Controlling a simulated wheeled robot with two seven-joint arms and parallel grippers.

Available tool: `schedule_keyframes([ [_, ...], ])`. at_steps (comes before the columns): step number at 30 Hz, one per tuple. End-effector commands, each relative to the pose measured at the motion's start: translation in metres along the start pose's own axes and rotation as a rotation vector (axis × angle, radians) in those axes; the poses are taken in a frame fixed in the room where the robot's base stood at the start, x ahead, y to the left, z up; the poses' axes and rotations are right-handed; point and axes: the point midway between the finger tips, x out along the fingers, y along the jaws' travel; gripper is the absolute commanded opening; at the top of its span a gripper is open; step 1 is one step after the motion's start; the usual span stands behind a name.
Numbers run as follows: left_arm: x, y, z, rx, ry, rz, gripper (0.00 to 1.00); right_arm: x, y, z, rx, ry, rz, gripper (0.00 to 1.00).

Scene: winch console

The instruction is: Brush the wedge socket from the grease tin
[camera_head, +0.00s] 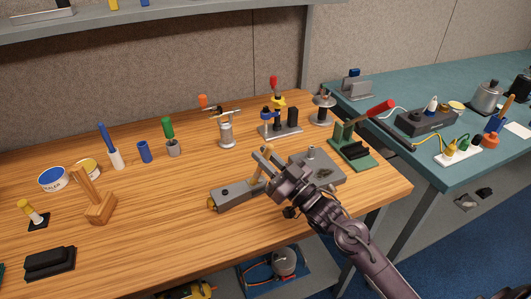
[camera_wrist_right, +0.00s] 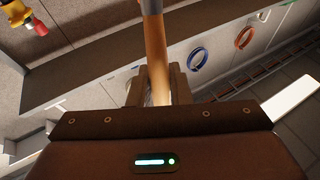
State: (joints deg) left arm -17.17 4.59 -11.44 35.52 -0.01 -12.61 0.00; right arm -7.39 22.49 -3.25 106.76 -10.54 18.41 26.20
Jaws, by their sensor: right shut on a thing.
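My right gripper (camera_head: 266,170) is above the front middle of the wooden bench. It is shut on a wooden handle (camera_head: 258,164), which looks like the brush; the handle also shows between the fingers in the right wrist view (camera_wrist_right: 156,55). The brush's bristle end is hidden. A long grey metal block (camera_head: 236,193) with a brass-coloured end, perhaps the wedge socket, lies just below and left of the gripper; I cannot tell whether the brush touches it. A blue-labelled tin (camera_head: 52,179) and an open tin with yellowish contents (camera_head: 89,168) stand at the left; which holds grease is unclear. My left gripper is out of view.
A grey plate (camera_head: 322,165) with a dark patch lies right of the gripper, beside a green red-handled press (camera_head: 352,150). A wooden block stand (camera_head: 98,208) and black pad (camera_head: 50,262) sit at left. The front-middle bench (camera_head: 150,245) is clear.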

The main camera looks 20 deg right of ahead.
Motion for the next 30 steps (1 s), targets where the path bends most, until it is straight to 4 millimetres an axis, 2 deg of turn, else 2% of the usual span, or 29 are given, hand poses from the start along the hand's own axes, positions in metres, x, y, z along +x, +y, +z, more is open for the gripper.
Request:
schedule_keyframes([
  [15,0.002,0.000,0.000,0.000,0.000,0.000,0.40,0.014,-0.001,0.005,0.001,-0.001,0.000,0.00],
  [30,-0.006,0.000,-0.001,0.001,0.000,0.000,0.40,0.002,-0.008,0.001,0.000,-0.001,0.001,0.00],
])
